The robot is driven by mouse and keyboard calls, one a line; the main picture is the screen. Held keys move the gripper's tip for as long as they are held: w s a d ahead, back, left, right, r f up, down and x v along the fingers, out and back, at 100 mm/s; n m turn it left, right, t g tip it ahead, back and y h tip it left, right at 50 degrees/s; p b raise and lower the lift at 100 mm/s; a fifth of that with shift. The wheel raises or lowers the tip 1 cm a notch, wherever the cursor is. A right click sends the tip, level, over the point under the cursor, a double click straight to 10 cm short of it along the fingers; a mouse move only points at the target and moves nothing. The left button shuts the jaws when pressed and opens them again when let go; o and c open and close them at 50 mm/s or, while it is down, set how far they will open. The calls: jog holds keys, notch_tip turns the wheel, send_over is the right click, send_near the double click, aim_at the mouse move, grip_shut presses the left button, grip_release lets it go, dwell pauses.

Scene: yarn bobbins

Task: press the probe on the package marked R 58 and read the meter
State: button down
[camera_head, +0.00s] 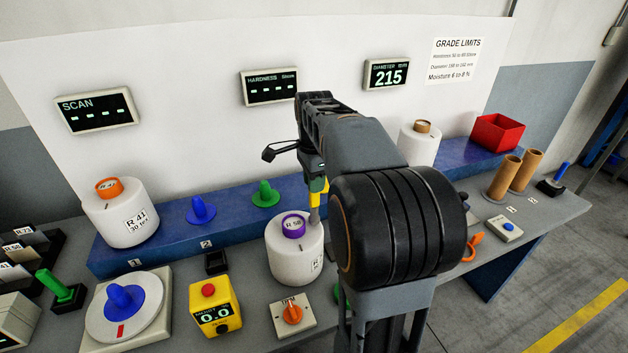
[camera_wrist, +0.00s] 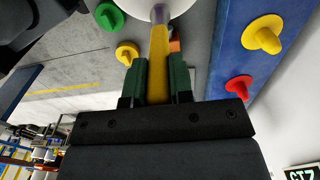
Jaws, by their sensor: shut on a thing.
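The package marked R 58 (camera_head: 293,262) is a white bobbin with a purple core ring, upright on the grey table; part of it shows at the top of the wrist view (camera_wrist: 160,5). My gripper (camera_wrist: 156,75) is shut on a yellow probe (camera_wrist: 158,58) with a grey tip. In the head view the probe (camera_head: 314,200) points down, its tip at the package's upper right side. I cannot tell whether the tip touches. The yellow meter (camera_head: 215,312) with a red button reads 0.0. The hardness display (camera_head: 269,87) shows dashes.
The R 41 bobbin (camera_head: 122,212) and another white bobbin (camera_head: 419,143) stand on the blue shelf (camera_head: 235,220). An orange knob (camera_head: 292,312) is in front of the package. A turntable (camera_head: 122,308) is at left, brown tubes (camera_head: 503,178) at right. The diameter display (camera_head: 387,74) reads 215.

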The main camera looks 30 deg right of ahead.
jog(key=shift+s+f, duration=0.1)
jog(key=shift+f, duration=0.7)
dwell(1.8)
notch_tip(320, 180, up, 8)
jog(key=p, duration=0.6)
jog(key=shift+r+p, duration=0.15)
jog(key=shift+p, duration=0.15)
dwell(0.5)
